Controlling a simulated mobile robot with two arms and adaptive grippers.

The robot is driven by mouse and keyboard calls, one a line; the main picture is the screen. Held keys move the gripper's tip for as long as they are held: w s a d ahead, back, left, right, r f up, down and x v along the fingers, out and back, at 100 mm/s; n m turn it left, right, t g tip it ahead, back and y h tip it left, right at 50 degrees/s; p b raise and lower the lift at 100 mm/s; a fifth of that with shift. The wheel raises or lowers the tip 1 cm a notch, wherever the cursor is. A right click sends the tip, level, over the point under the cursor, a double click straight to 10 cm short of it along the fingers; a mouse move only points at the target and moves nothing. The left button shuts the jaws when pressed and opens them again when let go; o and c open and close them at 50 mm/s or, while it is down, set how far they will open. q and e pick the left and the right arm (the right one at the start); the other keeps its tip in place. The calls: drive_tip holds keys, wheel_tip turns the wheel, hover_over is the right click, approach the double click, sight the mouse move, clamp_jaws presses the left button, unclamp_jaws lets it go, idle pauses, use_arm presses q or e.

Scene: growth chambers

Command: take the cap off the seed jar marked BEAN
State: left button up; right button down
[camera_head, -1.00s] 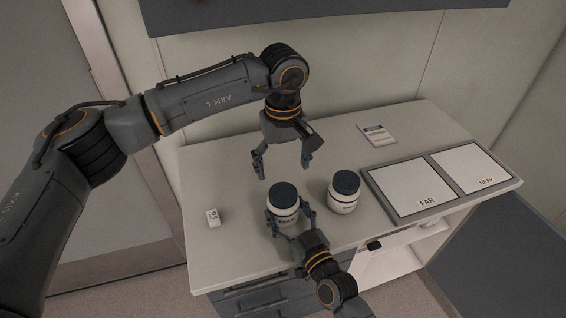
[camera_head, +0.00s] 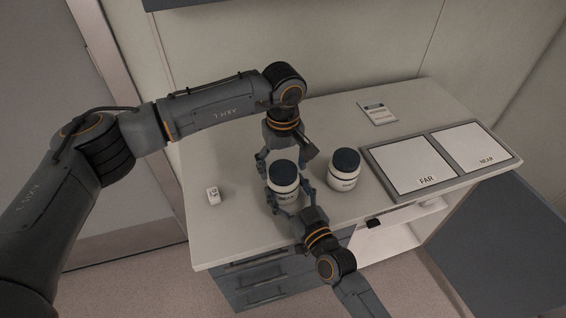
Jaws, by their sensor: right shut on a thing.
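The BEAN seed jar (camera_head: 286,197) is white and stands upright near the table's front edge, its dark blue cap (camera_head: 284,172) on top. My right gripper (camera_head: 288,200) comes from the front and is shut on the jar's body, a finger on each side. My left gripper (camera_head: 283,162) points down just behind the cap as seen here, its fingers spread. The cap partly hides the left fingers, and I cannot tell whether they touch it.
A second white jar with a dark cap (camera_head: 344,170) stands close on the right. Farther right is a tray (camera_head: 392,196) with FAR and NEAR panels. A small white tag (camera_head: 213,196) lies left, a card (camera_head: 377,113) at the back.

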use_arm(q)
drive_tip(key=c, duration=0.9)
drive_tip(key=n, duration=1.4)
drive_tip(key=shift+n, duration=0.3)
drive_tip(key=n, duration=0.3)
drive_tip(key=shift+n, duration=0.4)
drive_tip(key=n, duration=0.5)
drive_tip(key=shift+n, duration=0.3)
drive_tip(key=n, duration=0.3)
drive_tip(key=shift+n, duration=0.3)
drive_tip(key=n, duration=0.3)
drive_tip(key=shift+n, duration=0.4)
drive_tip(key=n, duration=0.4)
drive_tip(key=shift+n, duration=0.3)
